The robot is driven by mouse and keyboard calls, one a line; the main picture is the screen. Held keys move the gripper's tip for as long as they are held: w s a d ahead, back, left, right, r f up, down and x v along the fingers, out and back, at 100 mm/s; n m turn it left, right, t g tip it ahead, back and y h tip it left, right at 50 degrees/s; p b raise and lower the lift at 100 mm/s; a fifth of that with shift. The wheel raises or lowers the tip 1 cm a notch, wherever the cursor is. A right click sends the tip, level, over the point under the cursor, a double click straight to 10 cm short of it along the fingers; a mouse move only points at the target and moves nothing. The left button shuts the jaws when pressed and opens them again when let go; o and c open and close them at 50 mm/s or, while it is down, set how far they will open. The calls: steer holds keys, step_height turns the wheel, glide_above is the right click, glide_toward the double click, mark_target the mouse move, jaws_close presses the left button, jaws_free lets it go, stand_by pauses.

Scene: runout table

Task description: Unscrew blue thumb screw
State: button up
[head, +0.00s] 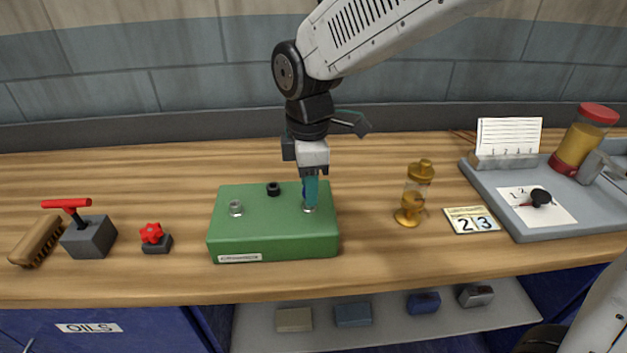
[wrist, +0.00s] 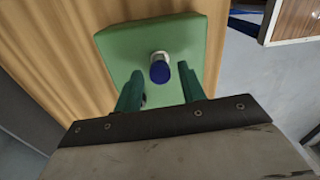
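The blue thumb screw (wrist: 160,72) sits on a pale metal collar on the green box (wrist: 120,45). In the wrist view it lies between the tips of my gripper (wrist: 160,69), with a gap on each side. The fingers are open and touch nothing that I can see. In the head view my gripper (head: 311,198) points down at the right part of the green box (head: 275,237). Its teal fingers hide most of the screw there. A metal collar (head: 236,208) and a black knob (head: 273,189) also stand on the box.
Left on the wooden table are a brush (head: 37,241), a grey block with a red T-handle (head: 88,238) and a red knob (head: 151,233). Right are a brass oiler (head: 413,196), a number card (head: 472,220) and a grey tray (head: 553,233). A lower shelf (head: 380,333) holds several small blocks.

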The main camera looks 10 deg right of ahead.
steer(key=m, duration=0.4)
steer(key=shift+m, duration=0.4)
steer(key=m, duration=0.7)
steer(key=shift+m, duration=0.3)
steer(key=m, duration=0.3)
steer(key=shift+m, duration=0.3)
jaws_close()
steer(key=n, duration=0.4)
steer(key=shift+n, duration=0.4)
